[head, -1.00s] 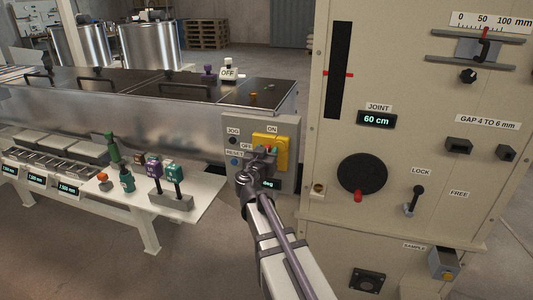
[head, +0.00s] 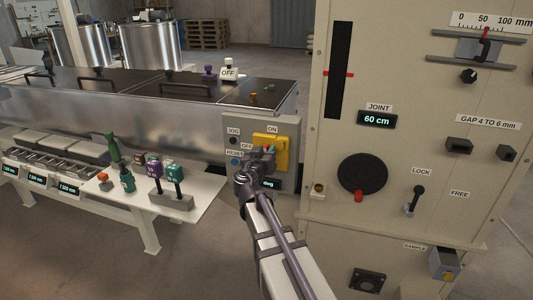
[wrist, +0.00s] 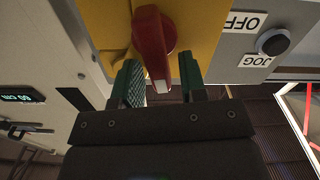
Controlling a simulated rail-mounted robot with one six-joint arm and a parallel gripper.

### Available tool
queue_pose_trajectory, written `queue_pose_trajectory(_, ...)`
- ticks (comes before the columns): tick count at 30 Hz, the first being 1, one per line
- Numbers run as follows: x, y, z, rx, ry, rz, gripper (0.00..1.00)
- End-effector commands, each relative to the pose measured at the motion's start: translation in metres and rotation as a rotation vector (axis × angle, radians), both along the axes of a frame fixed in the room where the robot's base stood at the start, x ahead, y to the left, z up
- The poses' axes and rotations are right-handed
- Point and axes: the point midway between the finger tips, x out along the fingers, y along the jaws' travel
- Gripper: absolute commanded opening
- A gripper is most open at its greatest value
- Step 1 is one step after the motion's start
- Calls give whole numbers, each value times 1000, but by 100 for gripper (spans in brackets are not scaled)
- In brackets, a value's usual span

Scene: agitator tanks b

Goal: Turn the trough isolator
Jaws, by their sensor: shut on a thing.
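The trough isolator is a yellow plate (head: 282,152) with a red handle, on a grey panel (head: 290,186) at the trough's end. In the wrist view the red handle (wrist: 153,42) stands out from the yellow plate (wrist: 199,22), its pale-tipped end between my green fingertips. My gripper (wrist: 160,78) is shut on the handle. In the head view my gripper (head: 266,151) covers most of the handle. ON is lettered above the plate and OFF to its left. A display below reads "deg"; its number is hidden by my arm.
Beside the isolator are JOG and RESET buttons; a black JOG button (wrist: 272,42) shows close in the wrist view. A large beige cabinet (head: 410,150) stands close on the right. A white bench (head: 205,195) with bottles and tools stands on the left.

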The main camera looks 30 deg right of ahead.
Motion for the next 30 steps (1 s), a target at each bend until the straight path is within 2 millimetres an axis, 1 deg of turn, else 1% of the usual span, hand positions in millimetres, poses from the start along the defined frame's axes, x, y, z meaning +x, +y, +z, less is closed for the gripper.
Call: queue_pose_trajectory(30,12,14,-16,-676,662,0,15)
